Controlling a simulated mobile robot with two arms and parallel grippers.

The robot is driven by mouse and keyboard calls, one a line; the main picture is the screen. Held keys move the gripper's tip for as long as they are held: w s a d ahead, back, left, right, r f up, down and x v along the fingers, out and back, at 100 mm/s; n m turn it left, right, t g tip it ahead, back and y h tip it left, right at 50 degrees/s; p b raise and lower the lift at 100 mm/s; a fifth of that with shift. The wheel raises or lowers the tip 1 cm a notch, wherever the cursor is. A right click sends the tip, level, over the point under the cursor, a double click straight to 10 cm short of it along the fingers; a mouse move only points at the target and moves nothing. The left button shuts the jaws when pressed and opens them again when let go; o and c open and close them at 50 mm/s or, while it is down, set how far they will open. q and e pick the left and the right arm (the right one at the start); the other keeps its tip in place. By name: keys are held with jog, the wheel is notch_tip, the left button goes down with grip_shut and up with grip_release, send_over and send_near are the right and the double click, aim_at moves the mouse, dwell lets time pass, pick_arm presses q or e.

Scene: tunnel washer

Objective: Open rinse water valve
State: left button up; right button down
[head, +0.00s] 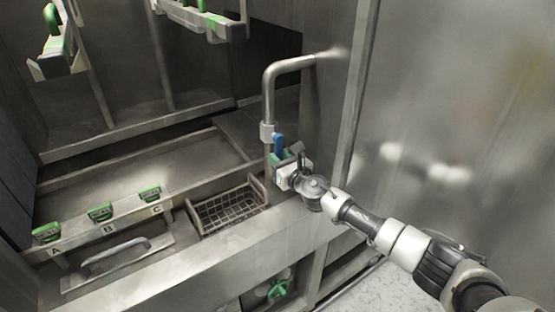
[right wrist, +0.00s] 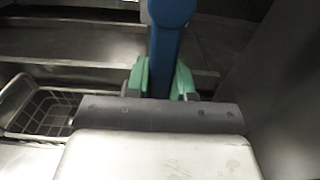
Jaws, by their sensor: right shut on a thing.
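The rinse water valve is on the vertical steel pipe (head: 268,95) at the back right of the washer. Its blue lever handle (head: 278,143) stands roughly upright beside the pipe; the handle (right wrist: 170,50) also shows in the right wrist view. My right gripper (head: 281,158) has green fingers and is shut on the lower part of the blue handle. In the right wrist view the green fingertips (right wrist: 163,80) sit on both sides of the handle. The valve body is mostly hidden behind the gripper. My left gripper is not in view.
A wire basket (head: 228,208) is set into the counter left of my right gripper. Green latches marked A, B and C (head: 101,213) and a bar handle (head: 115,256) lie further left. A large steel panel (head: 450,120) stands close on the right.

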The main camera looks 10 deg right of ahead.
jog(key=shift+d+f, duration=0.1)
jog(key=c, duration=1)
grip_release()
jog(key=shift+o, duration=0.2)
jog(key=v, duration=1.1)
